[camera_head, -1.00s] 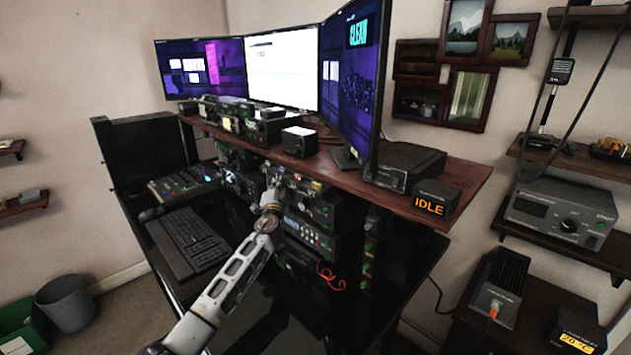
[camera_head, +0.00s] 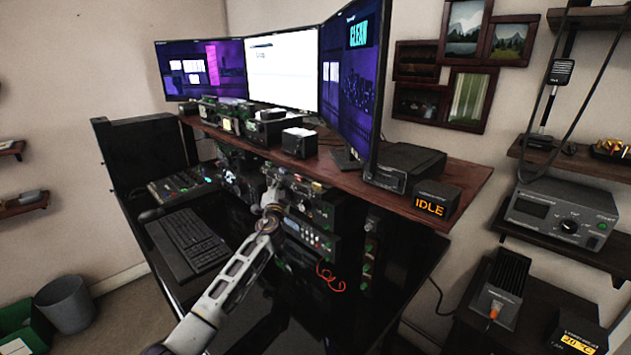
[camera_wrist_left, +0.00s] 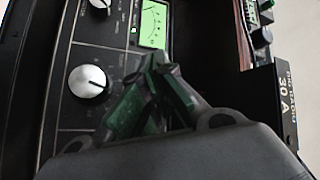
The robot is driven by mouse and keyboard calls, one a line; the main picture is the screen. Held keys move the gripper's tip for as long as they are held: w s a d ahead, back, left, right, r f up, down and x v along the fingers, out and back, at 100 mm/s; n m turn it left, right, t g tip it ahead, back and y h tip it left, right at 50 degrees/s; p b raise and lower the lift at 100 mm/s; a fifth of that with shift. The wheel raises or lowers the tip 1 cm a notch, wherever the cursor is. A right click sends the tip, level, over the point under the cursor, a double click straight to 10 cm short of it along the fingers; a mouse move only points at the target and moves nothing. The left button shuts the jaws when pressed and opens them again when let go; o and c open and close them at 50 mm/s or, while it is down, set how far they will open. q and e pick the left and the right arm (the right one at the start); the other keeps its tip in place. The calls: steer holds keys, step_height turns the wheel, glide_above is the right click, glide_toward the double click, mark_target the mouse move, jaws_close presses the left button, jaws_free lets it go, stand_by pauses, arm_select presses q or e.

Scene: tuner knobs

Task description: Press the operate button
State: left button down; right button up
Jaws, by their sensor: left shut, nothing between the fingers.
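My left gripper (camera_head: 270,172) is at the rack of radio gear under the wooden shelf; its fingers are hard to make out in the head view. In the left wrist view its fingers (camera_wrist_left: 162,62) are shut and empty, with tips just below a green-lit meter (camera_wrist_left: 153,25) on a dark front panel (camera_wrist_left: 62,105). Whether they touch the panel I cannot tell. A small green light (camera_wrist_left: 133,30) is beside the meter. I cannot pick out the operate button; the fingers cover part of the panel.
A wooden shelf (camera_head: 350,185) overhangs the rack and carries monitors (camera_head: 283,68), small boxes and an orange IDLE display (camera_head: 430,206). A keyboard (camera_head: 187,243) lies on the black desk to the left. A label reading 30 A (camera_wrist_left: 288,100) is right of the gripper.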

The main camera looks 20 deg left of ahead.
arm_select(q)
steer(key=shift+s, duration=0.2)
steer(key=shift+s+a, duration=0.15)
steer(key=shift+s, duration=0.15)
steer(key=shift+s+a, duration=0.1)
steer(key=shift+s+a+p, duration=0.2)
steer(key=shift+s+a, duration=0.15)
steer(key=shift+s, duration=0.55)
steer(key=shift+s+a+p, duration=0.2)
steer(key=shift+s+a, duration=0.2)
steer(key=shift+s, duration=0.5)
steer(key=shift+s+a+p, duration=0.2)
steer(key=shift+s+a, duration=0.15)
steer(key=shift+s, duration=0.55)
steer(key=shift+f, duration=0.1)
